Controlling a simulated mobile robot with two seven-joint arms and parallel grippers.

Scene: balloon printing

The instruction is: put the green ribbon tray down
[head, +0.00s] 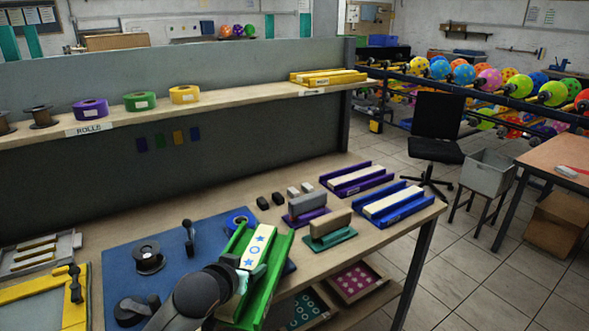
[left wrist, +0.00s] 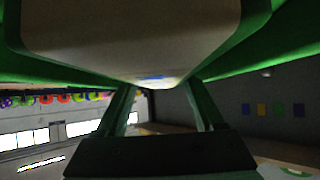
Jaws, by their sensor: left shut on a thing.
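The green ribbon tray (head: 272,275) is a long channel with raised green sides. A pale strip with blue stars and a ring (head: 255,248) lies in it. My left gripper (head: 241,280) is shut on the tray near its left side and holds it over the front of the table. In the left wrist view the tray (left wrist: 140,40) fills the top, with the two fingers of my left gripper (left wrist: 165,88) reaching up to it. The gap between the tray and the table is hard to judge. My right gripper is not in view.
On the table (head: 350,235) a purple tray (head: 352,180) and a blue tray (head: 393,205) lie right of the green one. Stamp blocks (head: 328,228) stand between them. A blue mat (head: 130,250) with dark holders lies left. A yellow tray (head: 327,77) rests on the shelf.

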